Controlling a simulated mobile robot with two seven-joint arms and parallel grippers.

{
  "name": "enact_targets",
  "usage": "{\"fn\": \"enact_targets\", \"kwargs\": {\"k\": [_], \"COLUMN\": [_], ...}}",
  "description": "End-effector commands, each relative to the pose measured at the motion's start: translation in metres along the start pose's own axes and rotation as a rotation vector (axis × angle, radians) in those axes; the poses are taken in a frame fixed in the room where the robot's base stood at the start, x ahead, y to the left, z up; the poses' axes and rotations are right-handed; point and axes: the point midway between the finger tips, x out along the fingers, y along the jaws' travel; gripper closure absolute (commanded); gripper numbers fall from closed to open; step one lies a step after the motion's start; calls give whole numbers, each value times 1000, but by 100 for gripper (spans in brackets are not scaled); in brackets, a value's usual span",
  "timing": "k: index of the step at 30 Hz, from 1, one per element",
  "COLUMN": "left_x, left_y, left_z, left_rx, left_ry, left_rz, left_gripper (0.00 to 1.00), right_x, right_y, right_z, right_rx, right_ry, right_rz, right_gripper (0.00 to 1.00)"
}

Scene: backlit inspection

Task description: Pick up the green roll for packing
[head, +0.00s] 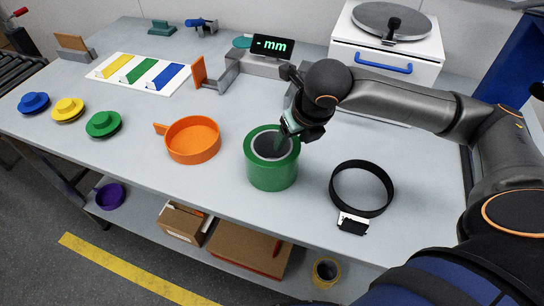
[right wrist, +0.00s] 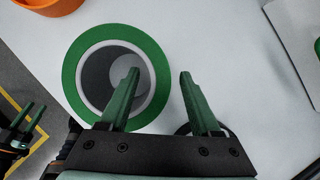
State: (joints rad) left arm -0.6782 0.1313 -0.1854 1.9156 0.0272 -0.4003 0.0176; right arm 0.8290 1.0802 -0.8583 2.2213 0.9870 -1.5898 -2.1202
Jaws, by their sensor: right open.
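The green roll (head: 272,177) stands upright on the workbench, with a grey core and an open hole on top. In the right wrist view the roll (right wrist: 72,85) shows from above. My right gripper (head: 291,130) is at the roll's top right edge in the head view. In the right wrist view my right gripper (right wrist: 159,72) is open: one finger overlaps the hole, the other shows right of the roll, with the roll's wall between them. I cannot tell how deep the fingertips reach. My left gripper (right wrist: 28,117) shows small at the left edge of the right wrist view, away from the roll.
An orange ring with a handle (head: 193,140) stands left of the roll, a black ring clamp (head: 362,190) to its right. A gauge with a lit display (head: 273,47) is behind. Blue, yellow and green knobbed discs (head: 104,124) lie at the left. The bench front is clear.

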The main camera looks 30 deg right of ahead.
Motion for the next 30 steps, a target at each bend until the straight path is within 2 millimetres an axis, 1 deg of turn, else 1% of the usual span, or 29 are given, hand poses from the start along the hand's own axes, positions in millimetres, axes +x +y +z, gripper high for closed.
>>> {"fn": "enact_targets", "kwargs": {"k": [1, 2, 15, 18, 30], "left_x": [0, 0, 0, 0, 0], "left_y": [0, 0, 1, 1, 1], "left_z": [-1, -1, -2, -2, -2], "left_rx": [0, 0, 1, 1, 1], "left_ry": [1, 1, 4, 4, 6], "left_rz": [1, 1, 2, 2, 2], "left_gripper": [50, 50, 50, 50, 50], "right_x": [0, 0, 0, 0, -1], "right_y": [0, 0, 0, 0, 0], "right_z": [0, 0, 0, 0, 1], "right_rx": [0, 0, 1, 1, 2], "right_ry": [0, 0, 0, -1, -2], "right_rz": [0, 0, -1, -1, -1], "right_gripper": [38, 41, 91, 100, 100]}}
